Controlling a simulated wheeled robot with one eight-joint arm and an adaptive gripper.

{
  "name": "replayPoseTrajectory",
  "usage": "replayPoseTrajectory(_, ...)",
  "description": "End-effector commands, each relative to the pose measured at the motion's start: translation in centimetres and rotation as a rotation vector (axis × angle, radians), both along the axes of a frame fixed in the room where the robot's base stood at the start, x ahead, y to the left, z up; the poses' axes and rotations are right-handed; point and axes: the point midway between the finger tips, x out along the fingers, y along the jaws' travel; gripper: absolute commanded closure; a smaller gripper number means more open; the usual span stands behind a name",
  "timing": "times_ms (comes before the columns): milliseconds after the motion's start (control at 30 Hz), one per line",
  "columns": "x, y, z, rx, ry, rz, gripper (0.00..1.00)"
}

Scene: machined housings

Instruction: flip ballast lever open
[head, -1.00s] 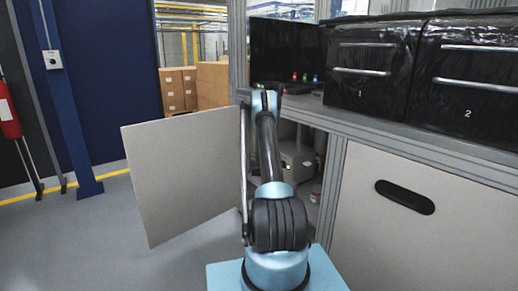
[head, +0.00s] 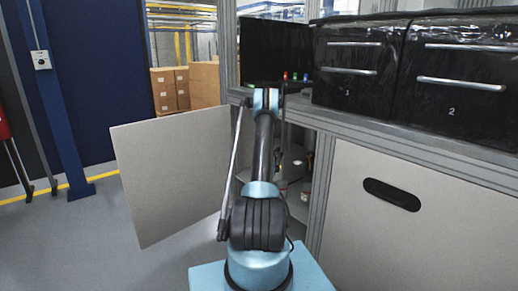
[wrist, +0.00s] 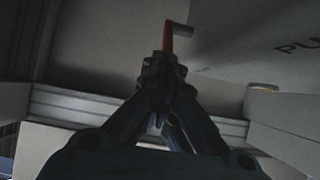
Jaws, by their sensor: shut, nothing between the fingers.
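In the wrist view, a short red lever (wrist: 168,42) with a grey end piece bent to the right stands just beyond my fingertips. It looks like the ballast lever. My gripper (wrist: 163,66) is shut and empty, its tips close below the lever's base in the picture. I cannot tell whether they touch it. In the head view my arm reaches towards the open cabinet under the workbench (head: 400,138). My gripper and the lever are hidden there.
An open grey door panel (head: 175,170) stands left of my arm. Black drawers (head: 345,65) sit on the bench, beside a dark screen (head: 270,50). A closed panel with an oval slot (head: 392,194) is at right. In the wrist view, a lettered pale surface (wrist: 270,40) lies right of the lever.

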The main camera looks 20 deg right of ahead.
Motion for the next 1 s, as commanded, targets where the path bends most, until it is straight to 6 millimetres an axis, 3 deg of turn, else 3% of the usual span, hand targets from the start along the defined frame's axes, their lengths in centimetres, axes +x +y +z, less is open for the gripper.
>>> replayPoseTrajectory(233,-0.5,-1.0,0.0,-0.001,0.001,0.1,1.0)
replayPoseTrajectory(500,-0.8,-1.5,-0.1,0.0,0.001,0.097,1.0)
replayPoseTrajectory(1000,-0.6,-0.8,-0.1,0.0,0.001,0.105,1.0)
